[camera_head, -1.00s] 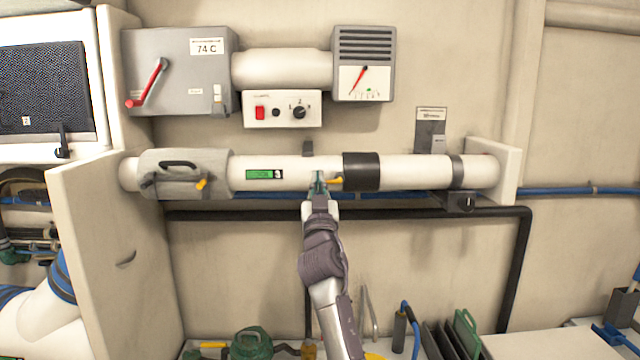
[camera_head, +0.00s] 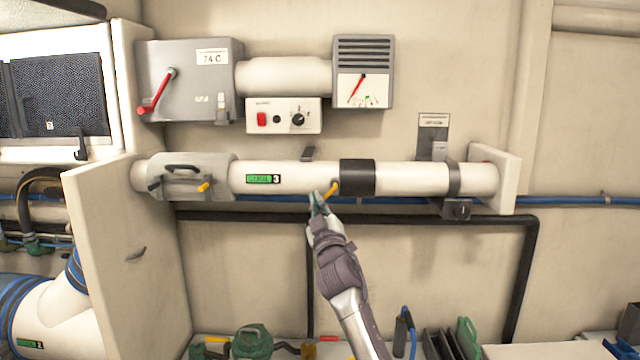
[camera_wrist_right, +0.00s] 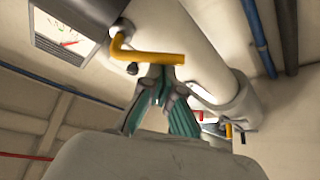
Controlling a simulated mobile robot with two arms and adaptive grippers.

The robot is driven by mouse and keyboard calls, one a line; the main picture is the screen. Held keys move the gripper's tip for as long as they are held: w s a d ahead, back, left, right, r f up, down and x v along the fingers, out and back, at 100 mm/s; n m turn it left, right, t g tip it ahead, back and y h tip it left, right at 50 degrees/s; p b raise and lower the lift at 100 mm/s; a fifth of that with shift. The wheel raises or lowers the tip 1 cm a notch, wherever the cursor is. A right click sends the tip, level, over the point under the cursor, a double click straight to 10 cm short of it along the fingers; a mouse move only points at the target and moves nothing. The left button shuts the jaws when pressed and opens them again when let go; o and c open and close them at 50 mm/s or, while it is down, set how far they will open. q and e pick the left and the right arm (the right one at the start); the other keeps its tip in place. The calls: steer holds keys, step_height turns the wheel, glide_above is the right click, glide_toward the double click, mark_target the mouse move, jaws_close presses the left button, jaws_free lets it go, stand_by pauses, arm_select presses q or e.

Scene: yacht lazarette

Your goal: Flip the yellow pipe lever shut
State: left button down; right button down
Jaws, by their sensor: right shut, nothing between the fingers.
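The yellow pipe lever (camera_head: 331,189) sits on the white pipe (camera_head: 300,178), just left of a black band. It slants down to the left from its pivot. In the right wrist view the bent yellow lever (camera_wrist_right: 150,57) crosses just beyond my fingertips. My right gripper (camera_head: 318,197) is shut and empty at the lever's lower end; its green fingers (camera_wrist_right: 158,82) also show in the wrist view. The fingertips look very close to the lever; I cannot tell whether they touch. My left gripper is out of view.
A grey clamp (camera_head: 187,178) with another small yellow handle (camera_head: 204,187) is on the pipe at left. A control box (camera_head: 284,116) and a gauge box (camera_head: 363,72) are above. A black pipe (camera_head: 430,218) runs below. Green and blue items stand at the bottom.

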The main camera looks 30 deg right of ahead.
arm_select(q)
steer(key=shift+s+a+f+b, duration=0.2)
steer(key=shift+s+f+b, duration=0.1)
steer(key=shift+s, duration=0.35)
arm_select(e)
steer(key=shift+s+d+f+n+y, duration=0.6)
steer(key=shift+s+d+f+n, duration=0.1)
steer(key=shift+d+f+n, duration=0.35)
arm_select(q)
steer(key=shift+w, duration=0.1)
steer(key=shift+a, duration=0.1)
arm_select(e)
steer(key=shift+a+r, duration=0.1)
steer(key=shift+a, duration=0.05)
